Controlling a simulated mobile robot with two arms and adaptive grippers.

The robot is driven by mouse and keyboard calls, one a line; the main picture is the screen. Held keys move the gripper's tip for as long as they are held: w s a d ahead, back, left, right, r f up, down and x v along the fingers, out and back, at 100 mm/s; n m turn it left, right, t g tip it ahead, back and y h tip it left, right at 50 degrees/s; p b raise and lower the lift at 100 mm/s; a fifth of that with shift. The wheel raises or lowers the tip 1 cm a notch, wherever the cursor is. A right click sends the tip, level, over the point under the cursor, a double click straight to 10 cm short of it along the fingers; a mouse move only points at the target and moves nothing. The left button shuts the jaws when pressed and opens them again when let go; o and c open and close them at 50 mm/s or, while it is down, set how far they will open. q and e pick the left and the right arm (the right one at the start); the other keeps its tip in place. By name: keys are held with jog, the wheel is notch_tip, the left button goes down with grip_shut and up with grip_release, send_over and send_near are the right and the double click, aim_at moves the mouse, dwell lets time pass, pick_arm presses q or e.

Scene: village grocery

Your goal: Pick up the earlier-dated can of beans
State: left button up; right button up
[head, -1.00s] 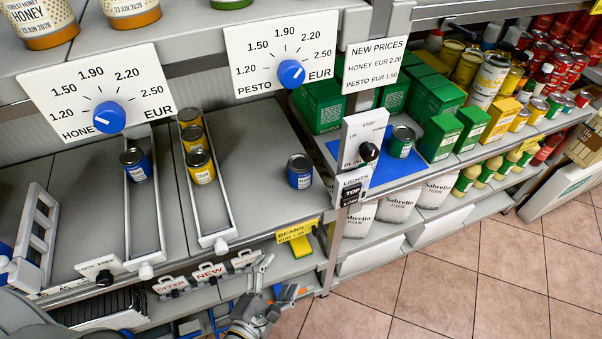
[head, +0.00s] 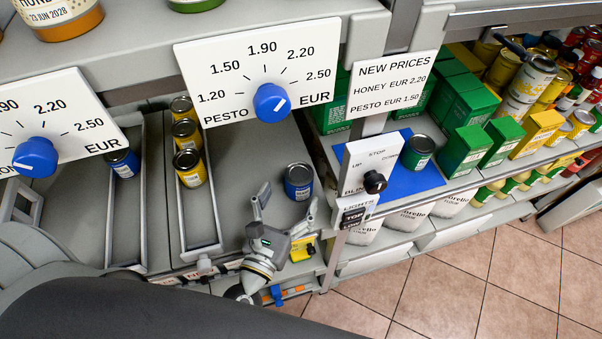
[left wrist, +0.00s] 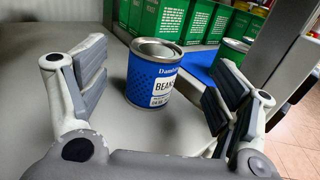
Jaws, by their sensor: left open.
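A blue can labelled BEANS (head: 298,182) stands upright on the grey shelf, right of the can channels. In the left wrist view the same can (left wrist: 155,78) stands ahead, framed by my fingers; its small date print is too blurred to read. My left gripper (head: 286,204) is open and empty, just in front of the can, one finger to each side; I cannot tell whether either touches. Another blue can (head: 123,164) stands in the left channel, partly behind the price board, its date unreadable. My right gripper is not in view.
Several yellow cans (head: 189,168) stand in the channel left of my gripper. A green can (head: 420,152) stands on a blue mat (head: 395,182) to the right. A post with a blinds switch (head: 374,181) stands close right of the blue can. The pesto price board (head: 262,80) overhangs behind.

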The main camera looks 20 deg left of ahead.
aim_at(299, 172)
pick_arm(q)
jog(key=shift+w, duration=0.95)
jog(key=shift+w+p, duration=0.3)
jog(key=shift+w, duration=0.05)
jog(key=w+p, duration=0.1)
jog(key=w, duration=0.3)
jog(key=shift+w+r+p, duration=0.1)
jog(key=shift+w+p, duration=0.1)
jog(key=shift+p, duration=0.15)
jog(key=shift+w, duration=0.2)
jog(key=shift+c, duration=1.6)
jog(key=c, duration=1)
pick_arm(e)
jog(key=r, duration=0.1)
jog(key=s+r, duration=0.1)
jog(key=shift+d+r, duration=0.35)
